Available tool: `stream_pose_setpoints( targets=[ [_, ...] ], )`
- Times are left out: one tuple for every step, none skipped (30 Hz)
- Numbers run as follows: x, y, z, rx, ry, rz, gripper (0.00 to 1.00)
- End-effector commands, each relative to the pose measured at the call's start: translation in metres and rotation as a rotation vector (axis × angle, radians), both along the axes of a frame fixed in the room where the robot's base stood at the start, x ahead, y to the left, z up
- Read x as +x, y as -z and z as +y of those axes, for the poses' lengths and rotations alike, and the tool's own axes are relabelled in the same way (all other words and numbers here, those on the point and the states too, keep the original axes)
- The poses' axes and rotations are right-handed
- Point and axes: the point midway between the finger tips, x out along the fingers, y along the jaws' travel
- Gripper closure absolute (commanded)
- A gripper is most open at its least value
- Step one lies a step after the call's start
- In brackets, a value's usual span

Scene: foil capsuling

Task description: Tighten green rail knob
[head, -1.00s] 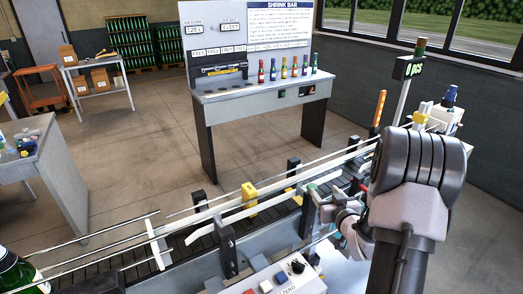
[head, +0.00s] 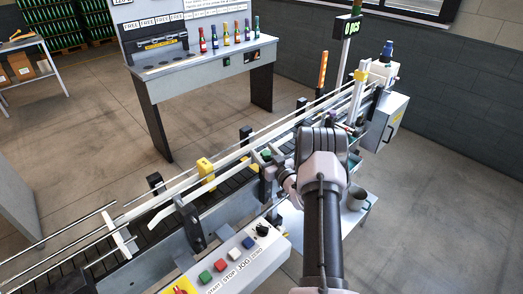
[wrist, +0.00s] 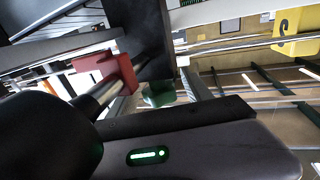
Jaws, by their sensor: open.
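The green rail knob (head: 266,155) shows as a small green patch on a dark post at the conveyor's near guide rail. In the wrist view a green piece (wrist: 160,93), apparently this knob, sits beside a dark upright post and is partly hidden. My gripper (head: 284,180) is open and close to the knob on its near right side, partly hidden by my own wrist in the head view. I cannot tell whether it touches the knob. The wrist view shows dark gripper parts filling the bottom and lower left, with nothing clearly held.
A red block (wrist: 104,76) on a metal rod is close to my gripper. A yellow rail clamp (head: 205,172) is further left along the conveyor (head: 160,228). The button panel (head: 232,262) stands in front.

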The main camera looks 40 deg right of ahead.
Motion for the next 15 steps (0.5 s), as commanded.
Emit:
stream_pose_setpoints(
  targets=[
    [0.006, 0.0, 0.0, 0.0, -0.001, -0.001, 0.42],
    [0.009, 0.0, -0.001, 0.0, -0.002, -0.001, 0.42],
    [0.012, 0.0, -0.001, 0.0, -0.001, 0.0, 0.42],
    [0.014, 0.0, -0.002, 0.0, 0.0, 0.0, 0.42],
    [0.015, 0.0, -0.002, 0.0, 0.0, 0.0, 0.42],
    [0.017, 0.0, -0.002, 0.0, 0.0, 0.0, 0.42],
    [0.017, 0.0, -0.002, 0.001, 0.0, 0.0, 0.42],
    [0.017, 0.0, -0.002, 0.001, 0.0, 0.001, 0.42],
    [0.018, 0.0, -0.003, 0.001, 0.0, 0.001, 0.42],
    [0.018, 0.0, -0.003, 0.001, 0.0, 0.001, 0.42],
    [0.018, 0.0, -0.003, 0.001, 0.0, 0.001, 0.42],
    [0.017, 0.0, -0.003, 0.001, 0.0, 0.001, 0.42],
    [0.017, 0.0, -0.003, 0.001, 0.0, 0.001, 0.42],
    [0.017, 0.0, -0.002, 0.0, 0.0, 0.001, 0.44],
    [0.017, 0.0, -0.002, 0.0, 0.0, 0.001, 0.52]
  ],
)
